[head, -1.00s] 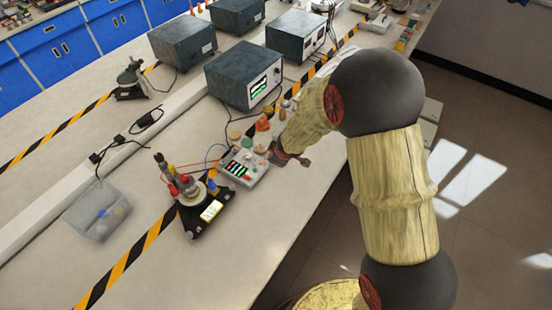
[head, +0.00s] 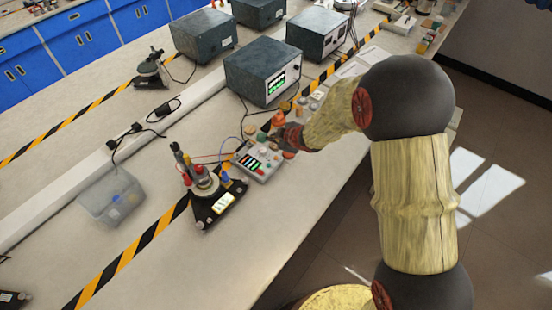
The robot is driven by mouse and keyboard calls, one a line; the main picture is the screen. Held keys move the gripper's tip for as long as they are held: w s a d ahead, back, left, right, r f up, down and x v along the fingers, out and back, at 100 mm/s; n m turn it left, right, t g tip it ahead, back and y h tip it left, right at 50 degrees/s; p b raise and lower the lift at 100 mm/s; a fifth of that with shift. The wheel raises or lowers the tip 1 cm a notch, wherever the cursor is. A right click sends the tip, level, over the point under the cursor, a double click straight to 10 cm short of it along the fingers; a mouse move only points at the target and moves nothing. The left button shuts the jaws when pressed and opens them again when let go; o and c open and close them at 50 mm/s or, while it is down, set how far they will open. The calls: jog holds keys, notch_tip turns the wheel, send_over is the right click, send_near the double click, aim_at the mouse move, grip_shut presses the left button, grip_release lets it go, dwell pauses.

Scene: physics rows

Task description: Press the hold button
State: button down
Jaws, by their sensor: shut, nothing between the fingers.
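A small light-grey control box (head: 259,160) sits on the bench, with a dark display of coloured bars and several small knobs or buttons along its top. Which of them is the hold button cannot be read at this size. My gripper (head: 277,138) is shut and empty, over the far right part of the box. Its fingertips are small and dark here, and whether they touch a button cannot be told. My gripper and wrist hide part of the box's far right side.
A black stand with red, yellow and blue parts (head: 207,196) is left of the box. An orange object (head: 278,119) stands just behind my gripper. A large dark instrument (head: 262,70) is farther back. A clear bin (head: 112,196) lies left. The front bench is bare.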

aim_at(275, 159)
jog(key=shift+f+b, duration=3.75)
jog(key=shift+f, duration=0.45)
jog(key=shift+f, duration=0.35)
jog(key=shift+f+b, duration=0.45)
jog(key=shift+r, duration=0.2)
jog(key=shift+r+p, duration=0.65)
jog(key=shift+p, duration=0.2)
notch_tip(275, 159, up, 5)
jog(key=p, duration=0.5)
jog(key=shift+r, duration=0.1)
